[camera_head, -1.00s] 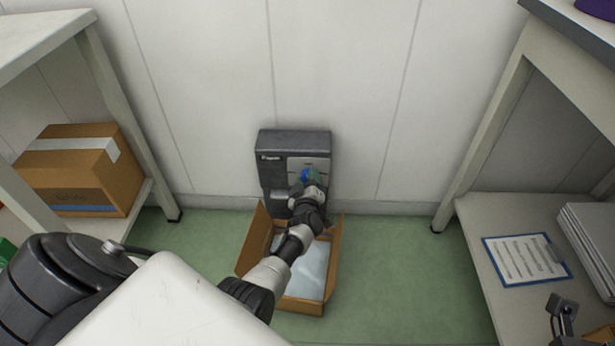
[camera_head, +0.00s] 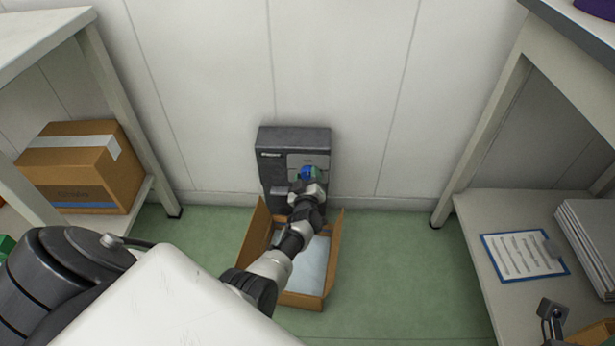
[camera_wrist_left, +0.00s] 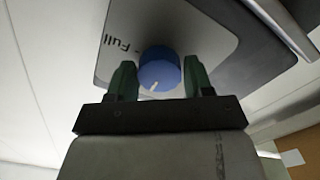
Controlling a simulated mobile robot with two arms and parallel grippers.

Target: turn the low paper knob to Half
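The low paper knob (camera_wrist_left: 160,72) is blue and round, with a white pointer mark. It sits on the light panel of a dark wall-mounted dispenser (camera_head: 272,163). In the left wrist view its mark points down and slightly left, and a printed "Full" stands to its upper left. In the head view the gripper (camera_head: 308,178) reaches the panel and partly hides the knob. Other labels are hidden or too small to read.
An open cardboard box (camera_head: 328,270) with pale contents stands on the green floor below the dispenser. A shelf with a closed carton (camera_head: 75,170) is at left. A bench at right holds a clipboard (camera_head: 523,256). Floor beside the box is clear.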

